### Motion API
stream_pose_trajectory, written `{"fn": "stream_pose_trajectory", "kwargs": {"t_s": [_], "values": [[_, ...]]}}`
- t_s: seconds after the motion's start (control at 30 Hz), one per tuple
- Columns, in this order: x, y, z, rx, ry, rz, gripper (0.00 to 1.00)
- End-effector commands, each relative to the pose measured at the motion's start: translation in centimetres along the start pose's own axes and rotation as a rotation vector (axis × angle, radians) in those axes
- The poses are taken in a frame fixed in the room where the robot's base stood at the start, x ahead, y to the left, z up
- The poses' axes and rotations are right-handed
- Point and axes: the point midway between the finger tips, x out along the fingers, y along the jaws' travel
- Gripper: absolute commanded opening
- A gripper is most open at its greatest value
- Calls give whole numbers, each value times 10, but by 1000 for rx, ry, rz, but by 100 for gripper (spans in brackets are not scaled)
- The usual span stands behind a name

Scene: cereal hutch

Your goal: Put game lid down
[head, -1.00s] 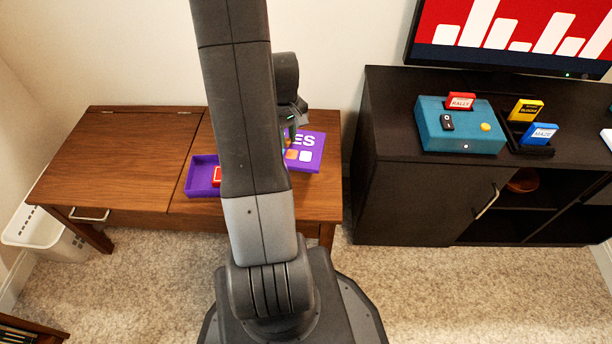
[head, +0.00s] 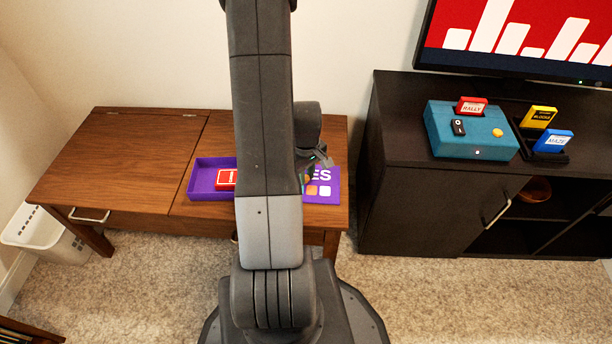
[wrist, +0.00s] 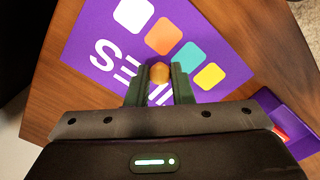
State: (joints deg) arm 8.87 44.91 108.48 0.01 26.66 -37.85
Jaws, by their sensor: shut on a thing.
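The purple game lid (head: 325,190) has white lettering and coloured squares. It lies level at or just above the right part of the wooden table, right of the open purple box (head: 207,190); I cannot tell whether it touches the wood. In the wrist view the lid (wrist: 110,60) fills the middle, with a round orange-tan knob (wrist: 160,72) on top. My gripper (wrist: 160,88) is shut on this knob. A corner of the box also shows in the wrist view (wrist: 290,120).
A red cartridge (head: 226,178) lies in the box. The table's left half (head: 120,160) is bare. At right a black cabinet (head: 400,190) carries a teal console (head: 465,140), cartridges and a screen. A white basket (head: 45,235) stands at the table's left.

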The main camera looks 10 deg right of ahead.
Motion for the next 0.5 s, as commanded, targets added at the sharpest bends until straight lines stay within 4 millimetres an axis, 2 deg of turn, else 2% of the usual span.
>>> {"fn": "stream_pose_trajectory", "kwargs": {"t_s": [0.33, 0.37, 0.43, 0.5], "values": [[4, 0, 0, 0, 1, 0, 0], [3, 0, 0, 0, 1, 1, 26], [2, 0, 0, 0, 1, 1, 40], [2, 0, 0, 0, 1, 1, 42]]}}
